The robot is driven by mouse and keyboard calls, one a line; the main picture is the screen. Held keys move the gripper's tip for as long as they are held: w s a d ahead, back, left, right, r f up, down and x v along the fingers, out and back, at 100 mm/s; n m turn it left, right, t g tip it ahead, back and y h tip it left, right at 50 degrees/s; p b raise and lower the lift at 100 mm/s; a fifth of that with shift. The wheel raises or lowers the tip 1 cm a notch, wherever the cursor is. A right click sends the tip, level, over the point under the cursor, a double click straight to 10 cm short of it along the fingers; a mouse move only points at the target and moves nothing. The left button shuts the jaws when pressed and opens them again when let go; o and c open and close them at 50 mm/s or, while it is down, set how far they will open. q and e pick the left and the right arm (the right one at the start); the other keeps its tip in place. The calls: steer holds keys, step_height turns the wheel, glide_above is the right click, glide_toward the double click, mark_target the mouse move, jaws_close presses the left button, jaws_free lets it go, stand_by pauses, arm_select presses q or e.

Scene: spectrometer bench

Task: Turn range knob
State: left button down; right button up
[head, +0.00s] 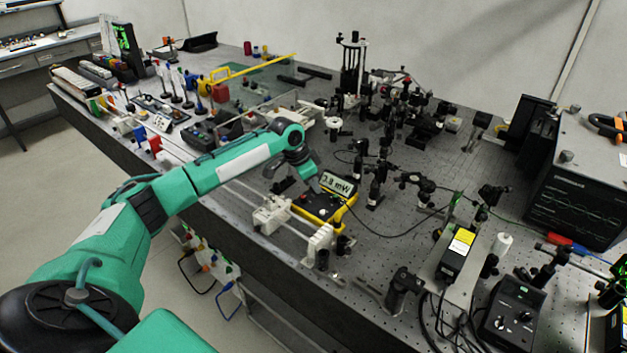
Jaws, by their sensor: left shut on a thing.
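A yellow-and-black power meter (322,206) sits on the optical bench near its front edge. Its tilted display (337,184) shows a reading in mW, which looks like 3.8. My teal left arm reaches in from the left, and its left gripper (314,184) points down at the meter, just left of the display. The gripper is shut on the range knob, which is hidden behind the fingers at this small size. My right gripper is not in view.
White rail-mounted parts (271,214) stand close to the left of the meter. Black optical posts (375,185) and a cable stand to its right.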

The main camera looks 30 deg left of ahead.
arm_select(q)
steer(key=n+p, duration=0.2)
steer(key=p, duration=0.1)
steer(key=n+y+p, duration=0.1)
steer(key=n+p, duration=0.1)
steer(key=p, duration=0.2)
steer(key=n+y+p, duration=0.1)
steer(key=n+p, duration=0.1)
steer(key=p, duration=0.1)
steer(key=shift+s+d+r+n+t, duration=0.1)
steer(key=shift+d+r+n+t, duration=0.15)
steer(key=shift+d+n+t, duration=0.15)
steer(key=shift+f+n+y+p, duration=0.2)
steer(key=shift+n+y+p, duration=0.4)
steer(key=shift+n+p, duration=0.7)
steer(key=c, duration=1.3)
jaws_free()
steer(key=shift+c, duration=0.2)
steer(key=b+v, duration=0.3)
steer(key=v, duration=1)
steer(key=shift+r, duration=0.35)
